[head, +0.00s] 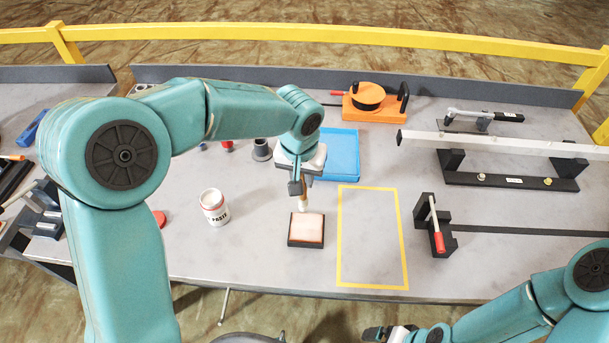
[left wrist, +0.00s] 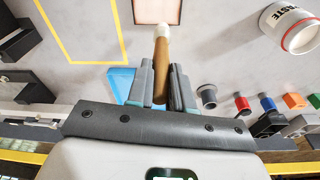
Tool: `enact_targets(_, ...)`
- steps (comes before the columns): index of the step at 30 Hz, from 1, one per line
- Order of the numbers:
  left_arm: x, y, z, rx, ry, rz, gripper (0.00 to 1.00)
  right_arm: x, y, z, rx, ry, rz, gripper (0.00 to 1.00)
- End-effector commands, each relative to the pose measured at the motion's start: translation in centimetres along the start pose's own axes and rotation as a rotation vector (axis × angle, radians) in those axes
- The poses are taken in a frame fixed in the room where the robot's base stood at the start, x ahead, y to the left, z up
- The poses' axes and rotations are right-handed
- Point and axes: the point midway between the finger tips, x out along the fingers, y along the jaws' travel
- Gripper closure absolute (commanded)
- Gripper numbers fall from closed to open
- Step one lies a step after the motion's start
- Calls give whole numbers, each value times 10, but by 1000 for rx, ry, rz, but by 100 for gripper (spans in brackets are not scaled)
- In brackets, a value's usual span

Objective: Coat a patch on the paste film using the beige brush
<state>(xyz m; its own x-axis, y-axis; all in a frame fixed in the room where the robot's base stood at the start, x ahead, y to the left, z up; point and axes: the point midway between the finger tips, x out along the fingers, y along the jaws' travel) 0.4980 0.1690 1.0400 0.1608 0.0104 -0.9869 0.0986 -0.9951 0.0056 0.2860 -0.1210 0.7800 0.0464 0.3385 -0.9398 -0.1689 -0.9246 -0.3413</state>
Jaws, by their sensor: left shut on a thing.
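My left gripper (head: 299,188) is shut on the beige brush (head: 304,202), which points down. The left wrist view shows the brush's brown handle (left wrist: 161,65) between the two fingers (left wrist: 162,98). The pale brush tip is at the far edge of the paste film (head: 307,230), a pinkish square in a black tray. I cannot tell whether the tip touches the film. The film shows partly at the top of the left wrist view (left wrist: 150,11). A white paste jar (head: 214,208) stands left of the film. My right gripper (head: 384,334) is low at the bottom edge, its opening unclear.
A yellow taped rectangle (head: 372,286) on the grey table lies right of the film, empty. A blue tray (head: 342,155) is behind the gripper. An orange reel (head: 372,102), a long metal rail (head: 490,143) and a red-handled clamp (head: 437,232) stand further back and right.

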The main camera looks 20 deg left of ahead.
Motion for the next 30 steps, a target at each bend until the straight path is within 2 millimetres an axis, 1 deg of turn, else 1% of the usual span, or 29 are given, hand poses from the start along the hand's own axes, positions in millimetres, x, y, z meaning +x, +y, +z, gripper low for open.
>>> enact_targets(3, -13, -2, -3, 0, 1, 0, 100, -9, -3, 0, 0, 1, 0, 1)
enact_targets(15, -47, -7, -11, 1, 1, 1, 100, -32, -12, 0, 0, 0, 0, 1)
enact_targets(19, -51, -9, -12, 1, 0, 1, 100, -34, -12, 0, 0, 1, 0, 1)
enact_targets(30, -50, -9, -12, 2, 0, 0, 100, -33, -12, 0, 0, 0, 0, 1)
